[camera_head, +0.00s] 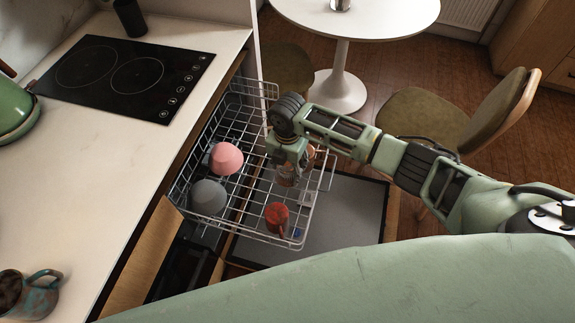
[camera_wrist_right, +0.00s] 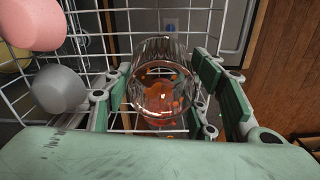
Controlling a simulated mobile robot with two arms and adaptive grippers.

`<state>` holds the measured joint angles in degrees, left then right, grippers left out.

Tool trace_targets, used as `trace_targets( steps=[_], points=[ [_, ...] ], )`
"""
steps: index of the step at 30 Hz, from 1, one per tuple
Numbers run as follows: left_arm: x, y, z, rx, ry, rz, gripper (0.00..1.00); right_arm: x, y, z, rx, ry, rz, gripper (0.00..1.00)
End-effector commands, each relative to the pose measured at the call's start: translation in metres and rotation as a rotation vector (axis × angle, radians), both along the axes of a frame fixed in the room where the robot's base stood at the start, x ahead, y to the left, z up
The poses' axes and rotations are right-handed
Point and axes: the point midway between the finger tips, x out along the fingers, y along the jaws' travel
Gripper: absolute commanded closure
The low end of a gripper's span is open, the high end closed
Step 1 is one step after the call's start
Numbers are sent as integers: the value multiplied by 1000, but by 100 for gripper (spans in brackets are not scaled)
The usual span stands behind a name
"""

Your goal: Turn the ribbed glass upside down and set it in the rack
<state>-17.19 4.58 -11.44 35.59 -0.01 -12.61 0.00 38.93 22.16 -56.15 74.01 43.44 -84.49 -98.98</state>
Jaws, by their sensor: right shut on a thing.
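The clear ribbed glass (camera_head: 288,176) is in my right gripper (camera_head: 294,164), over the right part of the pulled-out dishwasher rack (camera_head: 262,239). In the right wrist view the glass (camera_wrist_right: 160,76) sits between the green fingers of the gripper (camera_wrist_right: 165,97), which is shut on it. Orange-red patches show in or through the glass; I cannot tell which. Wires of the rack show around and behind it. I cannot tell which end of the glass is up or whether it touches the rack. My left gripper is not in view.
A pink cup (camera_head: 226,158), a grey cup (camera_head: 208,197) and a red cup (camera_head: 277,217) stand in the rack. The counter (camera_head: 110,170) lies along the left, with a cooktop (camera_head: 125,76) and a mug (camera_head: 30,295). A chair (camera_head: 430,120) stands at the right.

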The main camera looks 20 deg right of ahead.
Motion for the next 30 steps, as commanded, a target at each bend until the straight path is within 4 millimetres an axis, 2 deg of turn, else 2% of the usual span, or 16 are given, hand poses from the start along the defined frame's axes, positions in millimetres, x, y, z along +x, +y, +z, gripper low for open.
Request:
trace_targets(
  steps=[1,18,30],
  points=[
    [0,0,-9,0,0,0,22,0,0,-8,1,-1,0,87],
    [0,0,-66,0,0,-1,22,0,0,-66,0,-1,-1,87],
    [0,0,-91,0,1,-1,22,0,0,-103,0,0,-1,87]
  ],
)
